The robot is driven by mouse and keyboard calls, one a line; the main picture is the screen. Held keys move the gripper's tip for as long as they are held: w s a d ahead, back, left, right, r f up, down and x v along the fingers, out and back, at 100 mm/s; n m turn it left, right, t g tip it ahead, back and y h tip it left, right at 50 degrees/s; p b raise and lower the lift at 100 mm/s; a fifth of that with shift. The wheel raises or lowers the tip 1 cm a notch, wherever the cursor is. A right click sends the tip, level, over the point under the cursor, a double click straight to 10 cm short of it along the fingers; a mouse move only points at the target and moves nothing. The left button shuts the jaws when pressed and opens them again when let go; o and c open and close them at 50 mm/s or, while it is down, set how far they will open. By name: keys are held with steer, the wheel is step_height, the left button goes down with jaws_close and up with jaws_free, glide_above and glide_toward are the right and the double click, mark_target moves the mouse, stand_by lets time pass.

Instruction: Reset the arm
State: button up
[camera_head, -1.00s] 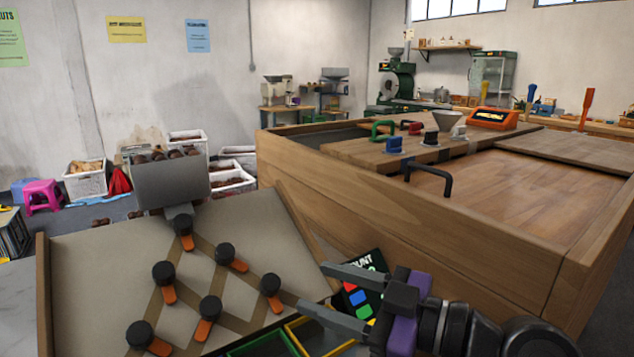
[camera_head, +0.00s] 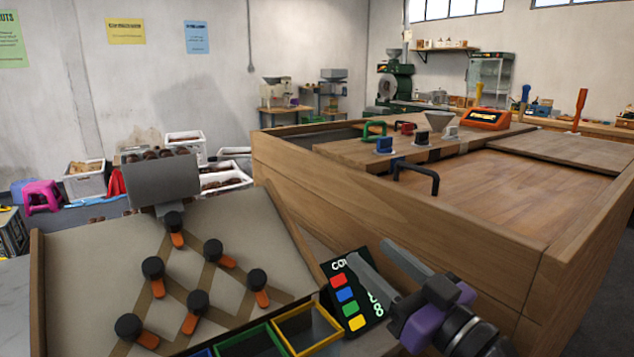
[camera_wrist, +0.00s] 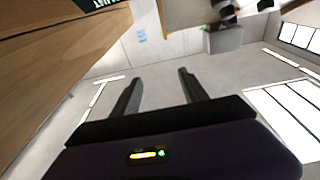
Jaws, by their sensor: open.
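My gripper (camera_head: 372,262) is at the lower right of the head view, its two grey fingers apart and nothing between them. It points up and to the left, in front of the wooden bench's side. In the wrist view my gripper (camera_wrist: 158,85) is also open and empty, with the wall and ceiling behind it. The fingers overlap the black count panel (camera_head: 335,268) in the head view and hide part of its lettering.
A sloped board (camera_head: 90,250) with several orange-and-black flippers stands at the left. A yellow-rimmed bin (camera_head: 308,345) and a green-rimmed bin (camera_head: 250,350) sit below it. The large wooden bench (camera_head: 400,225) fills the right. Open air lies above my gripper.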

steer(key=s+d+f+m+t+h, duration=0.3)
steer(key=s+d+f+m+h, duration=0.6)
steer(key=s+f, duration=0.4)
steer(key=s+d+f+n+g+h, duration=0.15)
steer(key=s+f, duration=0.45)
steer(key=s, duration=0.8)
steer(key=s+f+n+g, duration=0.1)
steer(key=s+f+g, duration=0.3)
steer(key=s, duration=1)
step_height(320, 180, up, 15)
steer(key=p, duration=1.5)
steer(key=shift+f+t+p, duration=0.15)
steer(key=shift+t+p, duration=0.2)
steer(key=shift+p, duration=0.05)
steer(key=shift+d, duration=0.1)
